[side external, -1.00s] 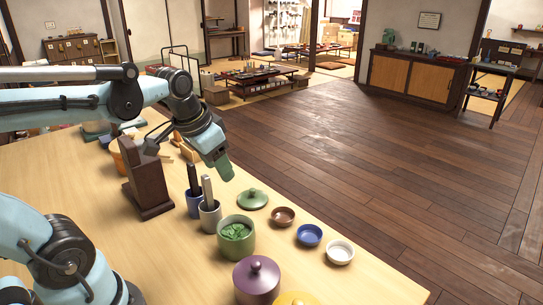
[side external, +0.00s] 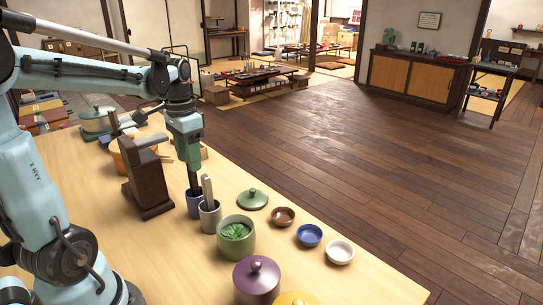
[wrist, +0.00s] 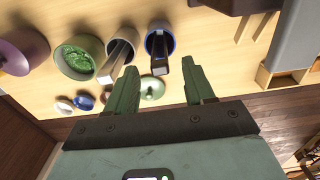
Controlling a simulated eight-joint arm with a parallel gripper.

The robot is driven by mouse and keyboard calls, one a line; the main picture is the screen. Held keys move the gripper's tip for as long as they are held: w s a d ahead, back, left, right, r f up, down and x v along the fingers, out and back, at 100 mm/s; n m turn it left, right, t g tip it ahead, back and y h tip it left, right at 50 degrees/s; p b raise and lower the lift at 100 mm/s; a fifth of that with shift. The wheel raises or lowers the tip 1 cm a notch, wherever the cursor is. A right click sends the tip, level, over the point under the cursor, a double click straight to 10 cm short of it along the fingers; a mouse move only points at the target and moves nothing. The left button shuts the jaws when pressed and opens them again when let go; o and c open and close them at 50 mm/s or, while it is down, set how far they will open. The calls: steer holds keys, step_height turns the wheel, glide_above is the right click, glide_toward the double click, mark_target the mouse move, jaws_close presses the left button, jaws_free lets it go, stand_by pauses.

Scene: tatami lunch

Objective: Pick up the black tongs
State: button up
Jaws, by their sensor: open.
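The black tongs (side external: 192,180) stand upright in a blue cup (side external: 194,206) on the wooden table. In the wrist view the tongs (wrist: 161,66) rise from the blue-rimmed cup (wrist: 149,44), their dark top end in line with the gap between my fingertips. My gripper (side external: 190,164) points down directly above the blue cup. In the wrist view its two green fingers (wrist: 161,76) are apart with nothing clamped. I cannot tell whether the tongs' top is between the fingers or just below them.
A grey cup (side external: 210,219) with silver tongs (side external: 207,188) stands close beside the blue cup. A dark wooden stand (side external: 148,188) is close on the left. A green pot (side external: 236,240), a green lid (side external: 252,199) and small bowls (side external: 309,235) lie to the right.

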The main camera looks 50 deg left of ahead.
mark_target(192, 175)
steer(key=shift+w+f, duration=0.1)
steer(key=shift+f, duration=2.95)
jaws_close()
steer(key=shift+r, duration=0.15)
